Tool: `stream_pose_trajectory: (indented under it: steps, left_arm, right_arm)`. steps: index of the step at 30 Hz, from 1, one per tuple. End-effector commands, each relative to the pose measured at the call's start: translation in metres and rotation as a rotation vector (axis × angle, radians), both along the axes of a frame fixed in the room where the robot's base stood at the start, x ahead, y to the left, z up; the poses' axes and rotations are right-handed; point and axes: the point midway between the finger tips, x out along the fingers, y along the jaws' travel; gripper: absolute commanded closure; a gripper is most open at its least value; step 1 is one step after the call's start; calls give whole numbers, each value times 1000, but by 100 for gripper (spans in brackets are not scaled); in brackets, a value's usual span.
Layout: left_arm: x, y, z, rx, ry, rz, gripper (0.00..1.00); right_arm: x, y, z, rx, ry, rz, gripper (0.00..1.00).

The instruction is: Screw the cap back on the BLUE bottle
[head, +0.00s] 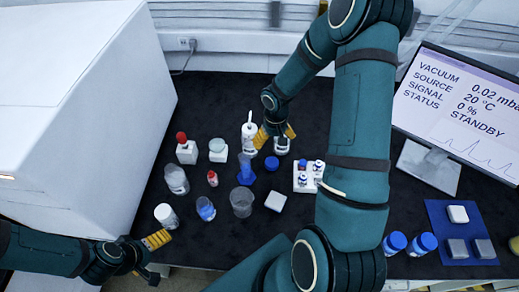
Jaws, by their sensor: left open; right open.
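A small round blue cap (271,163) sits on the black bench top near the middle. Just behind it, a white bottle (282,146) with a dark mark stands between the yellow fingertips of my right gripper (275,135). These fingers are open around or above it; I cannot tell whether they touch it. Two bottles with blue tops, one (395,242) left of the other (423,243), stand at the front right. I cannot tell which bottle is the task's blue one. My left gripper (153,257) is open and empty at the front left edge.
A white squeeze bottle (249,138) and a blue conical piece (246,173) stand close to my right gripper. A vial rack (300,187), glass beaker (241,203) and red-topped bottle (187,153) stand around. A white machine (80,110) and a monitor (460,115) flank the bench.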

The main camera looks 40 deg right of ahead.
Motion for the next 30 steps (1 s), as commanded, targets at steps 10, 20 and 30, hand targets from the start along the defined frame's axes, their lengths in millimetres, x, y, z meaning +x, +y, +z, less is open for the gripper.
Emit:
stream_pose_trajectory:
  steps: [10,20,30]
  left_arm:
    - [-1,0,0,0,1,0,5]
    - [0,0,-5,1,1,0,5]
    - [0,0,-11,2,1,0,5]
  right_arm:
    - [0,0,0,0,0,0,9]
    - [-1,1,-35,3,6,0,9]
    - [0,0,-84,0,1,0,9]
